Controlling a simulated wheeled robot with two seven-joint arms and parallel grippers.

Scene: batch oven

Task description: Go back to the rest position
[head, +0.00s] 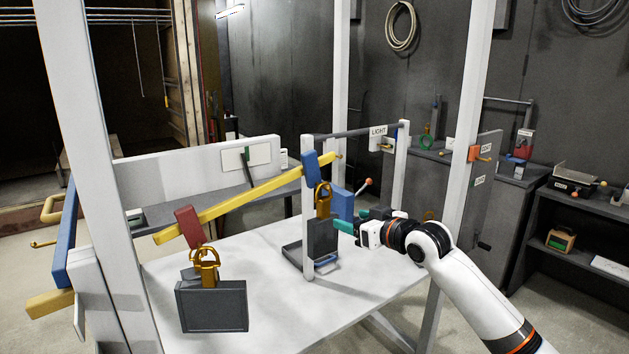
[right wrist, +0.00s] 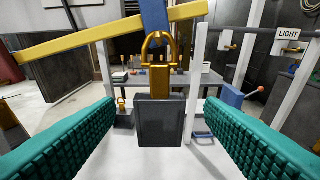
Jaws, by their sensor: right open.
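My right gripper (head: 352,221) reaches in from the right with its teal fingers open. In the right wrist view, its two ribbed fingers (right wrist: 160,104) are spread wide, with a dark grey block (right wrist: 160,122) showing in the gap between them. The fingers appear clear of the block on both sides. In the head view, this block (head: 322,238) hangs by a gold shackle (head: 323,195) under the blue piece (head: 311,166) of a tilted yellow beam (head: 245,200). My left gripper is not in view.
A second dark block (head: 212,306) hangs from the beam's lower left end, under a red piece (head: 190,227). White posts (head: 467,110) stand around the white table (head: 265,260). A red-tipped lever (head: 366,184) is just behind my gripper. Shelves stand at right.

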